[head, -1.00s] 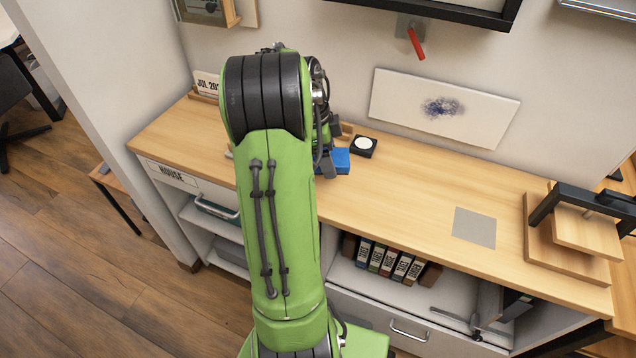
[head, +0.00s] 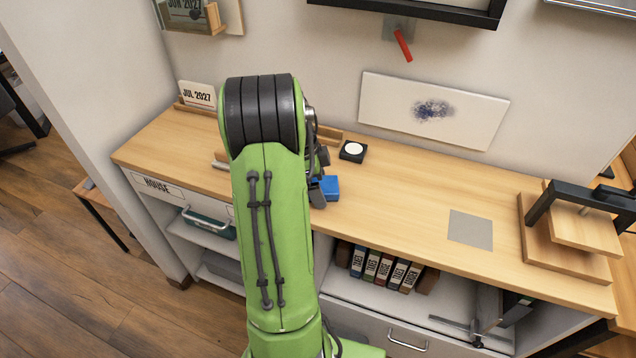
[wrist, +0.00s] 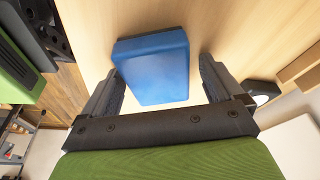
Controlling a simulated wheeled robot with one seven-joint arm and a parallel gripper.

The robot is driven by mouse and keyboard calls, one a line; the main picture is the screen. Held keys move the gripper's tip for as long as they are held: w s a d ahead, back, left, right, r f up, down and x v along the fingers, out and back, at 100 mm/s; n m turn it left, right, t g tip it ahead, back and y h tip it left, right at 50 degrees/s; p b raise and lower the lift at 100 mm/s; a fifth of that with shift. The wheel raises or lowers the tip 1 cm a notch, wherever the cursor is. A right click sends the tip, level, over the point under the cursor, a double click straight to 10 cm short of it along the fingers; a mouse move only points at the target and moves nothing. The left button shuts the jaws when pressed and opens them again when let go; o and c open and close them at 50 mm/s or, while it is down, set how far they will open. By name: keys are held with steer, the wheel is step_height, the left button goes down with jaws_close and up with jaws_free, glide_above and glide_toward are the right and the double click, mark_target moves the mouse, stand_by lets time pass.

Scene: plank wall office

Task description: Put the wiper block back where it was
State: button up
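The wiper block, a blue block (head: 331,188), is at the counter (head: 400,200) near its front edge, partly hidden by my arm in the head view. In the wrist view the blue block (wrist: 158,68) lies between the two fingers of my gripper (wrist: 158,75). Its left side is close to the left finger; a strip of wood shows between it and the right finger. My gripper looks open around it. I cannot tell whether the left finger touches it. The white panel (head: 470,118) on the wall has a dark smudge (head: 432,110).
A black puck with a white top (head: 353,151) sits behind the block. A grey square (head: 470,229) lies on the counter to the right, before a wooden stand with a black handle (head: 560,225). A calendar (head: 197,95) stands at the left. The counter's middle is clear.

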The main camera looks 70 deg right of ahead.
steer(key=shift+s+a, duration=0.1)
steer(key=shift+a, duration=0.1)
steer(key=d+p+v, duration=0.1)
steer(key=p+v, duration=0.3)
steer(key=v, duration=0.8)
steer(key=w+a+r+n+t+h, duration=0.1)
steer(key=w+a+r+n+t, duration=0.1)
steer(key=w+a+r+n, duration=0.45)
steer(key=w+a+r+n+t, duration=0.1)
steer(key=w+a+n, duration=0.1)
steer(key=a+n, duration=0.45)
steer(key=w+a+r+n+t, duration=0.1)
steer(key=w+a+n+t, duration=0.2)
steer(key=a, duration=0.6)
steer(key=s+a+f+n+t+y, duration=0.1)
steer(key=s+a+n, duration=0.2)
steer(key=a+n, duration=0.5)
steer(key=s+a+n+t+y, duration=0.1)
steer(key=s+a+n, duration=0.1)
steer(key=a+n, duration=0.6)
steer(key=shift+s+a+f+n+t, duration=0.3)
steer(key=shift+s+a+f, duration=0.1)
steer(key=shift+a, duration=0.45)
